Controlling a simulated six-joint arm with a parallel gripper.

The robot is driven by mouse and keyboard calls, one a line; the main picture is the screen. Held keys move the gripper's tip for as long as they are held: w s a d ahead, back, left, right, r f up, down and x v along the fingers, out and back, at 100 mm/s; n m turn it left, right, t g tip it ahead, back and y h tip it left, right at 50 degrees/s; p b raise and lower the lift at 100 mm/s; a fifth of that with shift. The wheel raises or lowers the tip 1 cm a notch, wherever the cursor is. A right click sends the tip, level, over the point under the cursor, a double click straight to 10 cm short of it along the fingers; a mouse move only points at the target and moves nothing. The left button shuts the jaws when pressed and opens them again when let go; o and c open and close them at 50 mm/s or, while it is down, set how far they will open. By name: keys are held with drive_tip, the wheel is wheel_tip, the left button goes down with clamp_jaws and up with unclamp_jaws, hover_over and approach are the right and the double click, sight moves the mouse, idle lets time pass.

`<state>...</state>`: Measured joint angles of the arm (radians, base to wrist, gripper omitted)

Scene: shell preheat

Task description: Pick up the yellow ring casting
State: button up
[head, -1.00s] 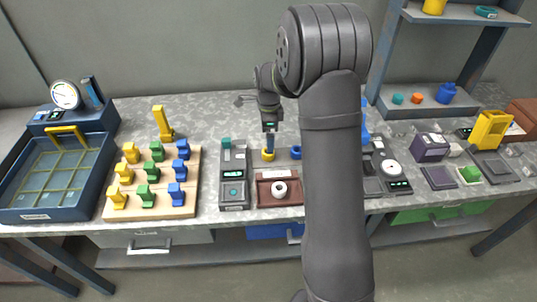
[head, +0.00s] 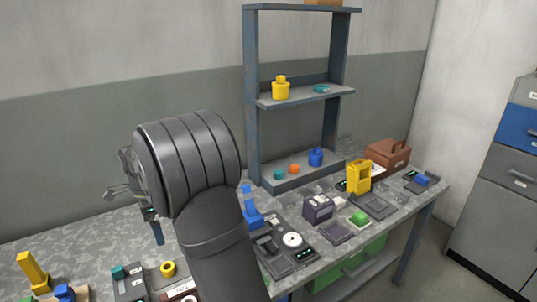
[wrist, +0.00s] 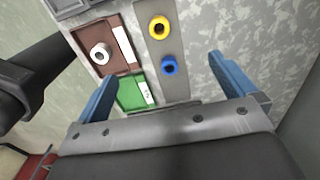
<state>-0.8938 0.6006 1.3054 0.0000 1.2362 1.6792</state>
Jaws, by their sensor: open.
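The yellow ring casting (head: 168,268) lies on the bench near the bottom of the head view. In the wrist view it (wrist: 159,27) lies flat on a grey strip, its dark centre hole facing up. A blue ring (wrist: 168,65) lies on the same strip, below it in the picture. My gripper (wrist: 160,70) has its two blue fingers spread wide, with nothing between them. The blue ring shows in line with the gap between the fingers; the yellow ring is farther up the picture. In the head view my gripper (head: 157,232) hangs above and slightly left of the yellow ring.
A white ring (wrist: 101,54) sits in a brown tray (wrist: 113,30) beside the strip, with a green tray (wrist: 133,92) below. A tall shelf (head: 252,90) stands at the back. A dark device (head: 285,258) and a blue stand (head: 250,215) are to the right.

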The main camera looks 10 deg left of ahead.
drive_tip(key=c, duration=1.7)
drive_tip(key=shift+c, duration=0.2)
drive_tip(key=n, duration=2.3)
hover_over(171, 263)
wheel_tip(171, 263, down, 11)
drive_tip(key=shift+w+f, duration=0.1)
drive_tip(key=shift+f, duration=0.1)
drive_tip(key=shift+m, duration=0.3)
drive_tip(key=shift+f, duration=2.75)
